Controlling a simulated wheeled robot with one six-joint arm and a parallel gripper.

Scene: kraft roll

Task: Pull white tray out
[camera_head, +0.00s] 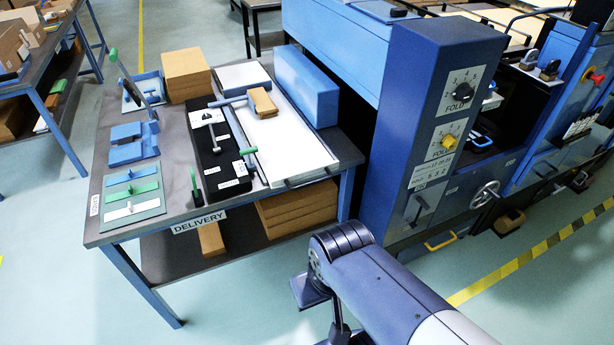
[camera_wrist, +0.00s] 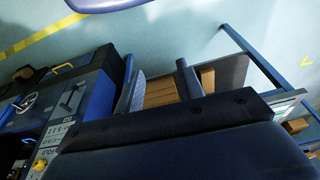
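The white tray (camera_head: 287,144) is a long, flat white panel lying on the right part of the delivery table. Dark handles (camera_head: 308,177) show at its near edge. A tan block and a grey-headed tool lie at or over its far left part. My gripper (camera_wrist: 158,80) shows in the wrist view with two dark fingers apart and nothing between them. Brown boards show beyond the gap. In the head view my arm is at the lower middle, in front of the table and apart from the tray; the fingers are not clear there. I cannot make out the tray in the wrist view.
The delivery table (camera_head: 175,208) also holds a blue box (camera_head: 307,86) beside the tray, a black tool board (camera_head: 215,150) and a cardboard stack (camera_head: 186,74). A blue machine (camera_head: 430,120) stands close on the right. The floor in front of the table is clear.

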